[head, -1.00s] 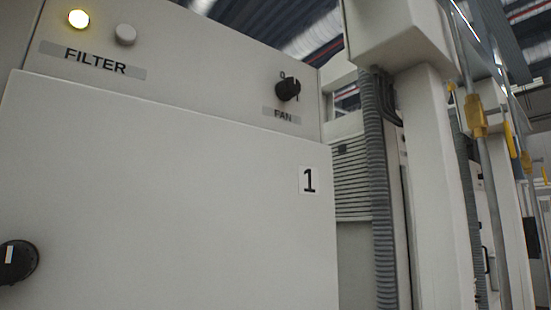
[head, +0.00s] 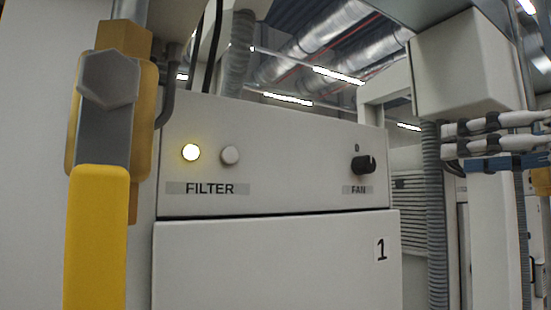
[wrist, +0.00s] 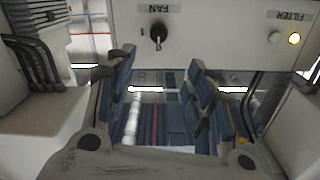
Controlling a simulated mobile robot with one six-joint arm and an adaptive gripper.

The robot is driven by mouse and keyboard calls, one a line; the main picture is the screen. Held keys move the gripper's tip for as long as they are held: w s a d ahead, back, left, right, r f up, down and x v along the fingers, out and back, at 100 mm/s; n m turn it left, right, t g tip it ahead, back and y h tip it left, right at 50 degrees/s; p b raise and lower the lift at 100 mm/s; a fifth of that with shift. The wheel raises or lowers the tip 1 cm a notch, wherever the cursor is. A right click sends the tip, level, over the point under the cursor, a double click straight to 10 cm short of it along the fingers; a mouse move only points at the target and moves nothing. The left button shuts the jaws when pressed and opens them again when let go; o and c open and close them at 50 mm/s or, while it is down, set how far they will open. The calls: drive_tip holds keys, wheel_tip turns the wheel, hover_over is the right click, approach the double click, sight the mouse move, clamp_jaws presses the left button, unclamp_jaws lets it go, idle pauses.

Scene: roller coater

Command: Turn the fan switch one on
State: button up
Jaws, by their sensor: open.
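The fan switch (head: 363,165) is a black rotary knob above the FAN label on the pale panel, with a 0 mark above it. The knob also shows upside down in the wrist view (wrist: 158,33), where its pointer seems to lie toward the 0 side. My gripper (head: 452,141) is at the right edge of the head view, to the right of the knob and apart from it. In the wrist view my gripper (wrist: 163,64) is open and empty, its two blue-and-grey fingers spread below the knob in the picture.
A lit yellow lamp (head: 191,152) and a pale button (head: 229,155) sit above the FILTER label. A door (head: 270,265) marked 1 is below. A yellow-handled valve (head: 97,230) stands close at the left. A post with a grey hose (head: 437,230) stands at the right.

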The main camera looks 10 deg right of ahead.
sight(371, 163)
drive_tip(key=p+x, duration=0.3)
drive_tip(key=x, duration=1.4)
drive_tip(key=shift+w+d+f, duration=0.1)
drive_tip(key=shift+w+d, duration=0.05)
drive_tip(key=shift+c, duration=0.4)
drive_tip(key=c, duration=1)
